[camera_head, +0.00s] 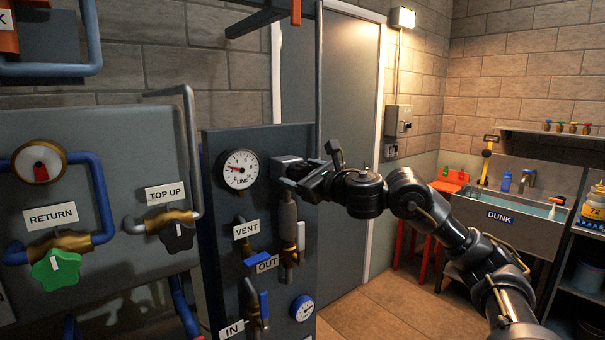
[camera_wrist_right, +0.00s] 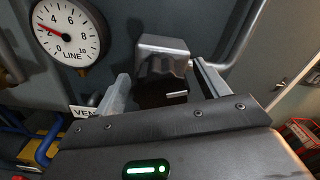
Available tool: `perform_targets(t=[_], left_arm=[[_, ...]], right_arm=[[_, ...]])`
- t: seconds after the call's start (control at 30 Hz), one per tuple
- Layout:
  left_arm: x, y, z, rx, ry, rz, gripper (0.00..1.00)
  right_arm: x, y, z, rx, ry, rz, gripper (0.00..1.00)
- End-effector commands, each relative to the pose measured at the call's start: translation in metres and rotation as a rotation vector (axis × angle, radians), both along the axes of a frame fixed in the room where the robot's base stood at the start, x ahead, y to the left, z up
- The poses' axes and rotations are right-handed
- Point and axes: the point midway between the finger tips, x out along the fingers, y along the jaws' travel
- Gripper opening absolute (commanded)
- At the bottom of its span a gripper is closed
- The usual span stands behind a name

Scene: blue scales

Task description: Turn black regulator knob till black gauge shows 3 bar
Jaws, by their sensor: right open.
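The black gauge (camera_head: 240,169), marked LINE, has a white dial in a dark rim. It also shows in the right wrist view (camera_wrist_right: 66,33), where its red needle points left, between 2 and 4. The black regulator knob (camera_wrist_right: 155,94), with a white mark, sits under a grey metal regulator body (camera_wrist_right: 163,50). My right gripper (camera_wrist_right: 164,84) is open, one finger on each side of the knob; I cannot tell whether they touch it. In the head view, my right gripper (camera_head: 301,174) is at the regulator and hides the knob. My left gripper is not in view.
Below are a VENT label (camera_head: 246,230), pipes, valves and a small blue gauge (camera_head: 302,308). A panel at left carries a green knob (camera_head: 56,269) and a RETURN gauge (camera_head: 39,162). A sink (camera_head: 512,218) stands at right. Floor between is clear.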

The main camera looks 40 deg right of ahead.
Motion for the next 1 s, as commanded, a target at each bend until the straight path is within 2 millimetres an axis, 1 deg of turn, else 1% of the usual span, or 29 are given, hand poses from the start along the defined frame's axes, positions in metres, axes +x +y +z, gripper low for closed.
perform_targets(t=[0.07,0.1,0.4,0.43,0.57,0.8,1.0], left_arm=[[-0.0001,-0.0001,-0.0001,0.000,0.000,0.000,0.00],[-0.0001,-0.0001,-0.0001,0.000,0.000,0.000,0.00],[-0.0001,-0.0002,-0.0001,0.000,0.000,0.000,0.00],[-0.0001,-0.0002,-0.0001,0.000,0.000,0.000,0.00],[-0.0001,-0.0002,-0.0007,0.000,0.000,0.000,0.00],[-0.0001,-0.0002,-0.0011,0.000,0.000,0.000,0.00],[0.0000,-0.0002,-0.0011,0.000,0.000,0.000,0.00]], right_arm=[[-0.0002,0.0000,0.0000,0.000,0.000,0.000,0.74],[-0.0003,0.0000,0.0000,0.000,0.000,0.000,0.71],[-0.0006,0.0000,0.0000,0.000,0.000,0.000,0.32],[-0.0006,-0.0001,0.0000,0.000,0.000,0.000,0.29],[-0.0005,-0.0001,-0.0001,0.040,-0.002,0.000,0.29],[-0.0003,-0.0009,0.0002,0.255,-0.005,0.000,0.29],[-0.0004,-0.0011,0.0004,0.290,-0.008,-0.001,0.29]])
